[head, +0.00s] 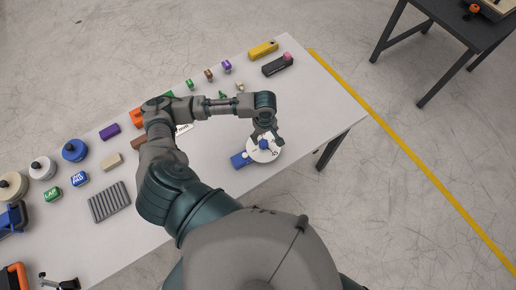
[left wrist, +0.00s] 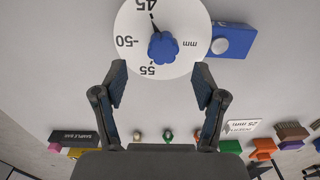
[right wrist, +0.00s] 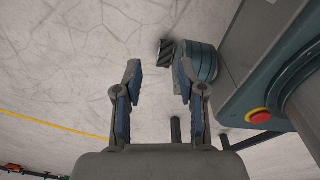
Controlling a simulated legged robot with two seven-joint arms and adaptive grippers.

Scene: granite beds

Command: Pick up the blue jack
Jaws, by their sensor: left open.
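The blue jack (head: 238,161) lies on the light grey table. It has a blue body and a round white dial (head: 268,155) with a blue knob. My right gripper (right wrist: 158,72) is open and empty above the floor.
The table (head: 310,110) carries several small coloured blocks along its far edge, a yellow block (head: 263,50) and a black block (head: 277,64). A grey ribbed block (head: 109,202) and round weights stand at left. The tabletop right of the jack is clear.

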